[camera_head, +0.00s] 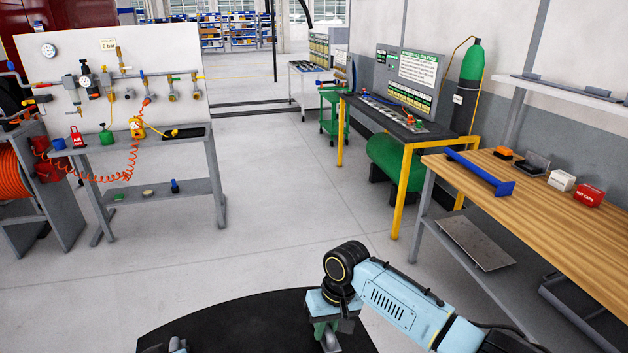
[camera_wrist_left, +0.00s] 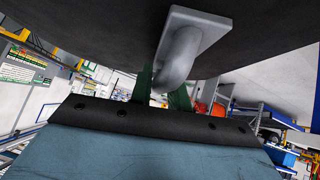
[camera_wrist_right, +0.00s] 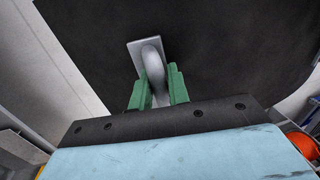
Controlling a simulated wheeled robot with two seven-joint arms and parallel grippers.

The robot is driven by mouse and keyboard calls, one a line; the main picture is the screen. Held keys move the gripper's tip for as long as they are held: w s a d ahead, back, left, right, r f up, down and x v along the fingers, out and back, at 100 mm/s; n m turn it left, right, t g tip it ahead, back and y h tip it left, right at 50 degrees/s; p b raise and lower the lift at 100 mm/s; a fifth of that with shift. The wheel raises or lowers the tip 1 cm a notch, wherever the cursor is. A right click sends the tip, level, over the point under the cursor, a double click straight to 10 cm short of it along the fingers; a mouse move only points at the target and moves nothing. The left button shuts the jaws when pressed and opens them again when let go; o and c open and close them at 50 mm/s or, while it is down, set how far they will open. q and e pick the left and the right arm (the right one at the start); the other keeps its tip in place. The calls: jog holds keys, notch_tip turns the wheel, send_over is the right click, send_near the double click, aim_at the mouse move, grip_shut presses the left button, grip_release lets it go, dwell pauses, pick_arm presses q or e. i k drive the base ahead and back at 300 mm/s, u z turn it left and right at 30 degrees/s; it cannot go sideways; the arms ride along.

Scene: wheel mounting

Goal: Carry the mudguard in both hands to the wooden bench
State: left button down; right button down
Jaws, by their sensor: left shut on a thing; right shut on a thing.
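The mudguard (camera_head: 235,320) is a black curved sheet at the bottom of the head view, partly cut off by the frame edge. It also fills the upper part of the left wrist view (camera_wrist_left: 80,35) and right wrist view (camera_wrist_right: 230,50). My right gripper (camera_wrist_right: 160,90) has its green fingers shut around a grey handle on the mudguard. My left gripper (camera_wrist_left: 165,98) is shut on another grey handle; in the head view only a sliver of that arm shows. The wooden bench (camera_head: 545,222) stands at the right, apart from the mudguard.
A pipe-board table (camera_head: 150,155) is at left. Floor between is clear.

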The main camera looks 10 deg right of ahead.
aim_at(572, 233)
jog(key=z, duration=0.35)
jog(key=i, duration=0.8)
jog(key=z, duration=1)
jog(key=i, duration=0.5)
jog(key=z, duration=0.8)
jog(key=i, duration=0.4)
jog(key=z, duration=0.35)
